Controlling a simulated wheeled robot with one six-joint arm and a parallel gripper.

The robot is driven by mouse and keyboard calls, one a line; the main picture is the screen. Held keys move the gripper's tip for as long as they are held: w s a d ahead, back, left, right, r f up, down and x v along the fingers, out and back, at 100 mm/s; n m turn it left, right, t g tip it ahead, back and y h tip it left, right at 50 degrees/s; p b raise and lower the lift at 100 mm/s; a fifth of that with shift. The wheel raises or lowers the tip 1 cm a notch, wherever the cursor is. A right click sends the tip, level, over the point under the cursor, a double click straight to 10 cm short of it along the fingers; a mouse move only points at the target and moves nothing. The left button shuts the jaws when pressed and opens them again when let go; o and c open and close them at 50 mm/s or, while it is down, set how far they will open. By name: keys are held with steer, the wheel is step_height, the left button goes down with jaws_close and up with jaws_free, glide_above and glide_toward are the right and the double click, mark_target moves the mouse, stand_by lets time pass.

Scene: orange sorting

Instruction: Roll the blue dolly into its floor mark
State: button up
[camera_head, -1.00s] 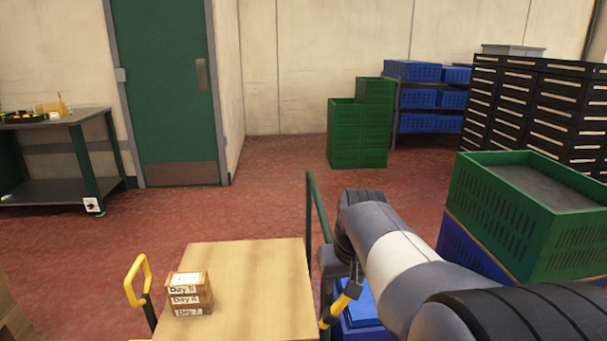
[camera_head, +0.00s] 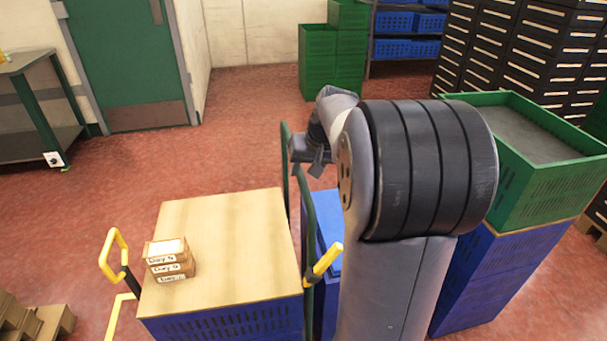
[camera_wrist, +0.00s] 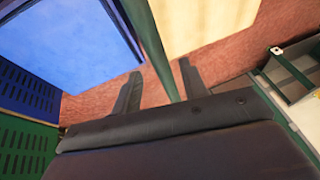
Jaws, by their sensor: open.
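A blue load with a flat top (camera_head: 328,235), which I take to be the blue dolly, stands beside a wood-topped blue crate stack (camera_head: 225,325). A dark green handle bar (camera_head: 309,235) rises between them; I cannot tell which one it belongs to. My gripper (camera_head: 318,160) is at the top of the bar in the head view. In the wrist view my gripper (camera_wrist: 160,90) is open, and the green bar (camera_wrist: 150,45) runs between its two fingers. The blue top (camera_wrist: 65,40) lies to the left there. A yellow floor line (camera_head: 115,318) shows at lower left; wheels are hidden.
Small labelled boxes (camera_head: 168,262) sit on the wooden top. Yellow handles stand at its left (camera_head: 115,250) and right (camera_head: 325,262). A green crate (camera_head: 540,190) on blue crates is close on the right. Red floor (camera_head: 210,150) is open toward the green door.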

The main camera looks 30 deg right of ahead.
steer(key=shift+x, duration=1.3)
steer(key=shift+c, duration=0.3)
jaws_close()
